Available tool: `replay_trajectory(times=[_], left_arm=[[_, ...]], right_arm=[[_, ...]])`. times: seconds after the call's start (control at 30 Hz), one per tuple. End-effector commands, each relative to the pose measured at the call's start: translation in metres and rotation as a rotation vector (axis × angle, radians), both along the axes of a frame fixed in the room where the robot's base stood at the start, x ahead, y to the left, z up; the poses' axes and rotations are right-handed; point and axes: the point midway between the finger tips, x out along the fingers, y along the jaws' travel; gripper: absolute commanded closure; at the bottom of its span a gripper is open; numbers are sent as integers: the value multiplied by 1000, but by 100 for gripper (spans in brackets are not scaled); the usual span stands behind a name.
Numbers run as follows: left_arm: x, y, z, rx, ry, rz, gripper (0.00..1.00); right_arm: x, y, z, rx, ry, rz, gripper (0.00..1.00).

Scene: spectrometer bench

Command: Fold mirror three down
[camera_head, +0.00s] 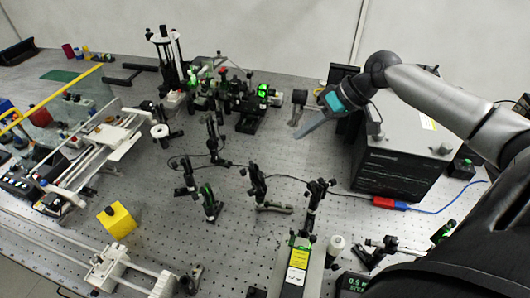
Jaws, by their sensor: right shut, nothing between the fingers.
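Several small black optic mounts on posts stand in the middle of the perforated bench (235,240). One mount (258,183) stands near the centre, another (209,203) to its left, and a further one (213,140) behind. A taller mount (316,195) stands to the right. No readable label shows, so I cannot tell which is mirror three; the mounts I see appear upright. My right gripper (299,136) reaches in from the right. Its fingers are shut and empty, pointing down-left in the air above the bench, apart from the mounts. My left gripper is not in view.
A large black and grey box (397,160) stands right of the gripper. A yellow cube (118,220) sits at left near white rail fixtures (120,268). Green-lit optics (262,92) crowd the back. A thin dark cable winds between the mounts. Bare bench lies at front centre.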

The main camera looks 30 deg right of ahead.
Motion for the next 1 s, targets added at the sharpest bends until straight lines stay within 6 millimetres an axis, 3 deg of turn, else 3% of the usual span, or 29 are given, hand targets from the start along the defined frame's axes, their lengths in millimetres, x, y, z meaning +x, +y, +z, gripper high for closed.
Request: replay_trajectory(times=[0.37,0.8,1.0], left_arm=[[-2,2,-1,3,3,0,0],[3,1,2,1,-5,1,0],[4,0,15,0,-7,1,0]], right_arm=[[9,9,-15,3,-2,0,100],[44,47,-81,4,-2,0,100],[44,75,-78,1,-1,2,100]])
